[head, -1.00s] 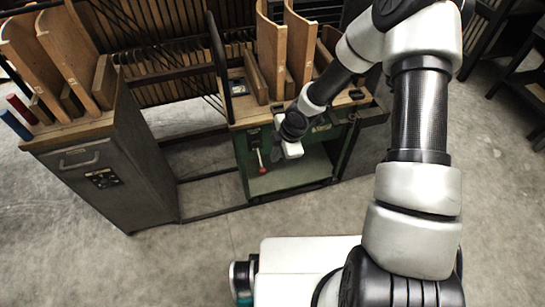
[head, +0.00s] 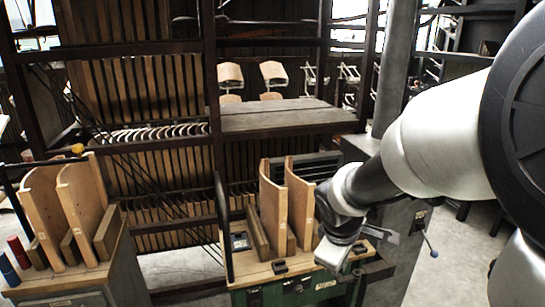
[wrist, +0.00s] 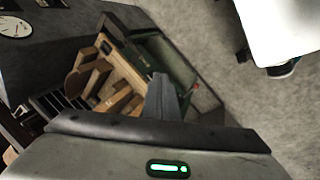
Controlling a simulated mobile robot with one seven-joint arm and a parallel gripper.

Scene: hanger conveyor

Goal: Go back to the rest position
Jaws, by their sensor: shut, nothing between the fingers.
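My gripper (head: 335,262) hangs at the end of my arm, in the right half of the head view, in front of the green workbench (head: 300,292). In the wrist view its dark fingers (wrist: 162,97) are together with nothing between them. The picture does not make clear how far it is from the bench. It holds no wooden panel.
Curved wooden panels (head: 300,200) stand on the green bench, and more panels (head: 82,200) stand on a grey cabinet at left. Dark rack posts (head: 210,100) rise behind. A grey cabinet (head: 400,245) stands right of the bench. Bare floor (wrist: 205,45) shows in the wrist view.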

